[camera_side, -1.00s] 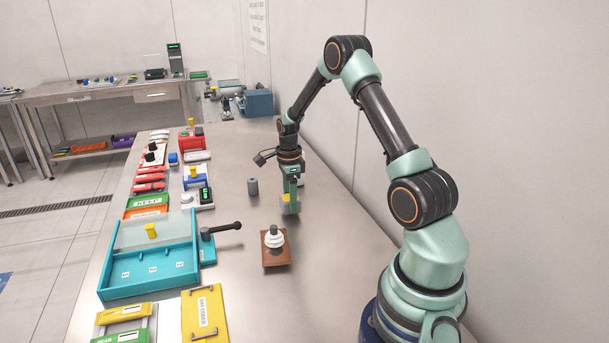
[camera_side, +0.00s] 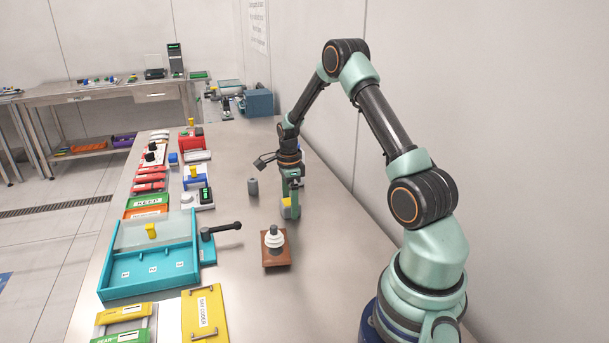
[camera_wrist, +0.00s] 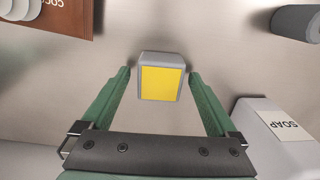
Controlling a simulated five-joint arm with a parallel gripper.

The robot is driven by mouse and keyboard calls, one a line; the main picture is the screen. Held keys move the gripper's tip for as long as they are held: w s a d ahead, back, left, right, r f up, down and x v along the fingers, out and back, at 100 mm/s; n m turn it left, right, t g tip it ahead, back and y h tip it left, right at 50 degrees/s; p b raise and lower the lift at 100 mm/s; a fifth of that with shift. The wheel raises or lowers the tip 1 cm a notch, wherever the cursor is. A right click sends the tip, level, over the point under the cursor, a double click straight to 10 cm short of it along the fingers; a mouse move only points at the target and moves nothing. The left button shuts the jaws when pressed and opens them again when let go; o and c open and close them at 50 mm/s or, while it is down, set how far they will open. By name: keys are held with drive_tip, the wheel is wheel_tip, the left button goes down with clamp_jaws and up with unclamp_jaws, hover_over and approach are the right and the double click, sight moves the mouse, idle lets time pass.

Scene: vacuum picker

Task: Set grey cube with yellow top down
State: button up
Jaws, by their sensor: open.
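The grey cube with the yellow top (camera_side: 286,209) is low at the tabletop, just behind the brown board. In the wrist view the cube (camera_wrist: 162,80) shows its yellow face up and looks level. My gripper (camera_side: 291,211) is open around it. In the wrist view my gripper's green fingers (camera_wrist: 158,75) stand on either side of the cube, with a visible gap at the left and a very narrow one at the right. The cube's underside is hidden, so its contact with the table is hard to see.
A brown board (camera_side: 276,262) with a stack of white discs stands in front of the cube. A grey cylinder (camera_side: 253,187) is to its left. A white box marked SOAP (camera_wrist: 275,135) is close to the right finger. Bare table lies around the cube.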

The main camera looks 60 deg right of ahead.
wheel_tip(320, 180, up, 12)
drive_tip(key=s+a+r+n+t, duration=0.1)
drive_tip(key=a+r+n+t, duration=0.1)
drive_tip(key=a+r+n, duration=1)
drive_tip(key=s+a+n+t, duration=0.3)
drive_tip(key=s+a+n, duration=0.6)
drive_tip(key=a+n, duration=0.5)
drive_tip(key=shift+a+n+t, duration=0.25)
drive_tip(key=shift+n+t, duration=0.05)
drive_tip(key=shift+n, duration=0.2)
